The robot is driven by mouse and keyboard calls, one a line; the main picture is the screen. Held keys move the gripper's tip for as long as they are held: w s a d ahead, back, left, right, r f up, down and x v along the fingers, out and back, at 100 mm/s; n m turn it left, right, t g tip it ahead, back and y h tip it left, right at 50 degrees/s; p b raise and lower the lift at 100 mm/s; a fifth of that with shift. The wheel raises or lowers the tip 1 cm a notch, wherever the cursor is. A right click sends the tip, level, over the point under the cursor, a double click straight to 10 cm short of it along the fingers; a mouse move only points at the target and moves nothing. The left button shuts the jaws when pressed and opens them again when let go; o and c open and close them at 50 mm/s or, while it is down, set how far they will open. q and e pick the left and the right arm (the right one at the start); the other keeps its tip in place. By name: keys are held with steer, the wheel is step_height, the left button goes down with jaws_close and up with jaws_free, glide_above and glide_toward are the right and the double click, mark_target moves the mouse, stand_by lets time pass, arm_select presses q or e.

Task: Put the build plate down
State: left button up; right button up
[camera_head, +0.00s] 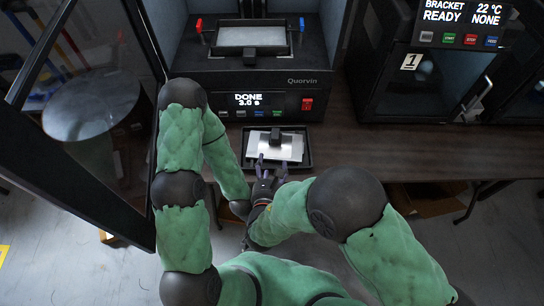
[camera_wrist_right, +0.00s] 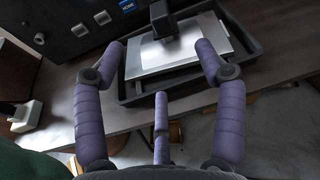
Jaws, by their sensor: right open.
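The build plate (camera_head: 285,150) is a pale metal slab with a black block-shaped grip on top. It lies flat in a shallow black tray (camera_head: 309,160) on the bench, in front of the printer. In the right wrist view the plate (camera_wrist_right: 190,45) and its black grip (camera_wrist_right: 161,18) are at the top, inside the tray's rim (camera_wrist_right: 250,45). My right gripper (camera_head: 269,172) is open and empty at the near edge of the tray. Its purple fingers (camera_wrist_right: 161,72) are spread, with two reaching toward either side of the plate. My left gripper is hidden behind my arms.
The Quorvin printer (camera_head: 262,78) stands behind the tray; its screen reads "DONE". A pale bed with red and blue clamps (camera_head: 250,37) is inside. An open dark door (camera_head: 75,175) is at left. A second printer (camera_head: 420,75) is at right. The bench (camera_head: 365,150) right of the tray is clear.

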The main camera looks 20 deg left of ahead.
steer(key=s+d+f+m+g+h, duration=0.2)
steer(key=d+f+m+g+h, duration=0.45)
steer(key=d+f, duration=0.6)
steer(key=s+d+f+m+g, duration=0.3)
steer(key=s+d+m+g, duration=0.2)
steer(key=s+d, duration=0.15)
steer(key=s+a+f+m+g+y, duration=0.1)
steer(key=s+f+m+g+y, duration=0.25)
steer(key=m, duration=0.55)
steer(key=s+f+m+g+y, duration=0.1)
steer(key=s+m+g+y, duration=0.25)
steer(key=s+m, duration=0.45)
steer(key=w+d+f+m+t, duration=0.1)
steer(key=w+d+m+t, duration=0.1)
steer(key=w+m, duration=0.2)
steer(key=w+d+f+m+t, duration=0.2)
steer(key=w+m, duration=0.2)
steer(key=m, duration=0.6)
steer(key=shift+w+d+f+y, duration=0.15)
steer(key=shift+d+f+y, duration=0.2)
steer(key=shift+y, duration=0.1)
steer(key=shift+d+r+m, duration=0.1)
steer(key=shift+m, duration=0.15)
